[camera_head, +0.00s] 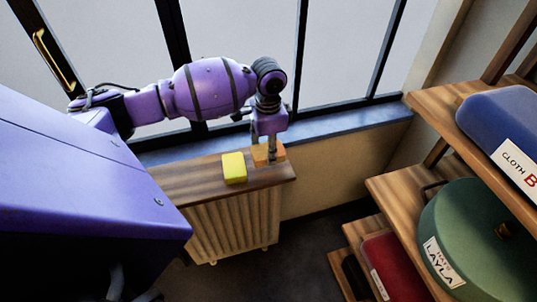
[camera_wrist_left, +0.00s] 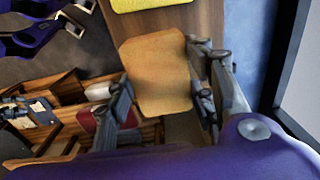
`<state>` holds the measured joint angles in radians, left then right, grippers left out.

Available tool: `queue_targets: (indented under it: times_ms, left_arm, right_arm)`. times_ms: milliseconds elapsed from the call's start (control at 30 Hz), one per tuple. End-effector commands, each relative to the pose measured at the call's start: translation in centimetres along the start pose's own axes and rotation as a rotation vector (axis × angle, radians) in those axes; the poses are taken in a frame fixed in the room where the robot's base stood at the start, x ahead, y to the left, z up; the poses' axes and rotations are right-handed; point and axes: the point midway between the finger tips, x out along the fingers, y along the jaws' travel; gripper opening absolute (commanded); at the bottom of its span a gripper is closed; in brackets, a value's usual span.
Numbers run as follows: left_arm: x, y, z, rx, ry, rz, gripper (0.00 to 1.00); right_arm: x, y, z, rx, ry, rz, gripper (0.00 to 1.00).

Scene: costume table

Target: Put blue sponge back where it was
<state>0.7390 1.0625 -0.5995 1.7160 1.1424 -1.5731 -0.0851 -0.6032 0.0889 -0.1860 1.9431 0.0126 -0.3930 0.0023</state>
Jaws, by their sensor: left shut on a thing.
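My left gripper (camera_head: 271,148) points down at the right end of the wooden shelf top above the radiator. It is shut on an orange sponge (camera_head: 260,156), which is at the shelf top; I cannot tell whether it touches the wood. In the left wrist view the orange sponge (camera_wrist_left: 158,72) sits between the two fingers (camera_wrist_left: 165,100). A yellow sponge (camera_head: 234,168) lies on the shelf top just left of it and shows at the top of the left wrist view (camera_wrist_left: 150,3). I see no blue sponge.
The shelf top (camera_head: 185,180) is clear to the left of the yellow sponge. The radiator (camera_head: 232,228) stands below it, with the window behind. Wooden shelves (camera_head: 400,190) at the right hold a blue box (camera_head: 500,115), a green hat box (camera_head: 470,225) and a red box (camera_head: 395,265).

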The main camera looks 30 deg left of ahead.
Motion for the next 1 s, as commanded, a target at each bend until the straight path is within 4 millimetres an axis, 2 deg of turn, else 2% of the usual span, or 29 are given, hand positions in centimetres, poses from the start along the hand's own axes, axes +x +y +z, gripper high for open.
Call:
queue_targets:
  times_ms: [167, 233, 433, 833, 867, 1000]
  left_arm:
    - [0.8, -0.7, -0.2, 0.000, 0.001, 0.000, 0.21]
    - [1.6, -1.2, -0.2, -0.002, -0.001, 0.000, 0.21]
    - [4.3, -1.1, -0.2, 0.000, 0.001, -0.001, 0.21]
    - [4.7, -1.1, -0.2, 0.000, 0.002, -0.001, 0.21]
    - [4.7, -1.1, -0.2, 0.000, 0.002, -0.002, 0.53]
    - [4.6, -1.1, -0.2, 0.000, 0.002, -0.002, 0.68]
  right_arm:
    - [0.0, 0.0, -0.1, 0.001, 0.002, 0.001, 0.40]
    - [0.1, 0.0, 0.0, 0.001, 0.002, 0.001, 0.40]
    - [0.3, 0.0, -0.1, 0.000, 0.005, 0.002, 0.40]
    - [0.3, 0.1, -0.4, -0.001, 0.011, 0.002, 0.40]
    - [0.3, 0.1, -0.4, -0.001, 0.011, 0.002, 0.40]
    - [0.2, 0.1, -0.3, 0.000, 0.008, 0.002, 0.40]
